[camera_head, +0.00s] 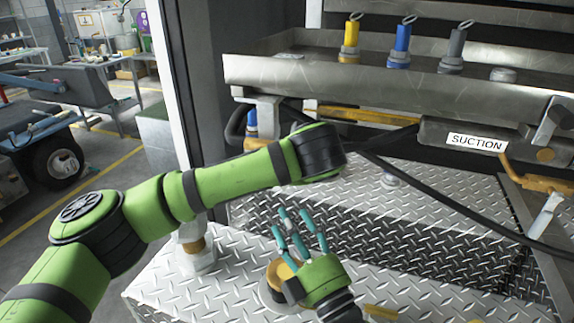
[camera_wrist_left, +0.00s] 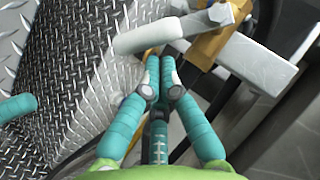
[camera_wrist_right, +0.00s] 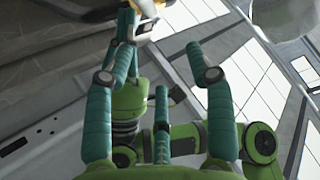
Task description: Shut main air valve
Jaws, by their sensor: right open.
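In the left wrist view a valve lever with a white handle (camera_wrist_left: 150,36) and a yellow body (camera_wrist_left: 206,46) lies just past the tips of my left gripper (camera_wrist_left: 160,66). Its two upper fingertips are close together near the handle's lower edge; whether they touch it is unclear. In the head view my left gripper is hidden behind my own wrist. My right gripper (camera_head: 298,226) is open and empty, fingers up, over the diamond-plate deck; its spread fingers also show in the right wrist view (camera_wrist_right: 160,55). No label in view says main air.
A metal tray (camera_head: 300,72) with yellow (camera_head: 350,38), blue (camera_head: 400,40) and grey (camera_head: 455,48) fittings runs across the back. Below it are a SUCTION label (camera_head: 477,143) and a second white-handled lever (camera_head: 547,214) at right. A black hose (camera_head: 430,195) crosses the deck (camera_head: 420,265).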

